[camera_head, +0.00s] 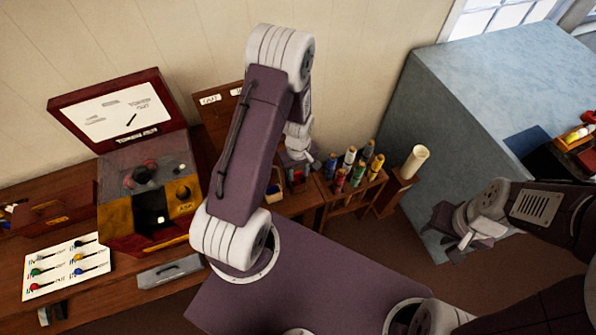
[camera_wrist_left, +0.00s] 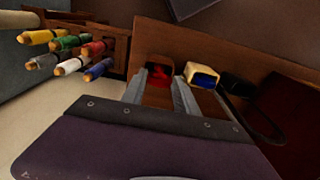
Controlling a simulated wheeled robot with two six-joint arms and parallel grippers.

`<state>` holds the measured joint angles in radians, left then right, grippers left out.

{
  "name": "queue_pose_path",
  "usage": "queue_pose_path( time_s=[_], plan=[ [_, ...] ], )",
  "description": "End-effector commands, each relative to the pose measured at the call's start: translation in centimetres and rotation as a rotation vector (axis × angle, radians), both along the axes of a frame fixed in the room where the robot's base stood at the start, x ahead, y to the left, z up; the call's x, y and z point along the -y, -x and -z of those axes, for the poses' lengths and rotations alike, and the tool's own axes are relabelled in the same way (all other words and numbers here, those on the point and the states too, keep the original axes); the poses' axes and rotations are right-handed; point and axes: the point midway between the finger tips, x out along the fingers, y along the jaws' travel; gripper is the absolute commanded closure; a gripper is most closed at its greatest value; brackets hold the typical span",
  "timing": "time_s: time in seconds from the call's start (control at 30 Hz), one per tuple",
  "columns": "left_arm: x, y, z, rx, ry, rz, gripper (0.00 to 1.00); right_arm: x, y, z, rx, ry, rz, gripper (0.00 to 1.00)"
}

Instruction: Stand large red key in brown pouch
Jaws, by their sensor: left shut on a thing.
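My left gripper (camera_head: 298,178) reaches down to the back of the bench, at the row of small holders. In the left wrist view its two fingers (camera_wrist_left: 160,88) stand on either side of something red, which I take for the large red key (camera_wrist_left: 160,73). The red part shows at the mouth of a brown holder, likely the brown pouch (camera_wrist_left: 157,97). How deep the key sits and its lower end are hidden. My right gripper (camera_head: 466,238) hangs empty at the right, well away from the bench; its finger gap is unclear.
A yellow-rimmed pouch with blue inside (camera_wrist_left: 203,76) stands close beside the brown one, then a dark one. A rack of coloured rolls (camera_head: 352,170) and a cream tube (camera_head: 415,161) are to the right. An open box (camera_head: 143,180) and a card of coloured keys (camera_head: 67,267) are left.

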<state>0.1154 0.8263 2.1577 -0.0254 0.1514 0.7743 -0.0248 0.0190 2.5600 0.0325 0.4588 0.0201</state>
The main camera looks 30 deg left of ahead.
Motion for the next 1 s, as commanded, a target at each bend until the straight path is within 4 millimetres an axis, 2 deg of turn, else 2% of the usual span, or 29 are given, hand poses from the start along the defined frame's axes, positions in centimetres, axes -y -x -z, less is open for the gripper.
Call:
queue_pose_path(
  time_s=[1.0],
  plan=[
    [0.0,0.0,3.2,0.000,0.000,0.000,1.00,0.0,0.0,2.7,0.000,0.000,0.000,0.64]
  ],
)
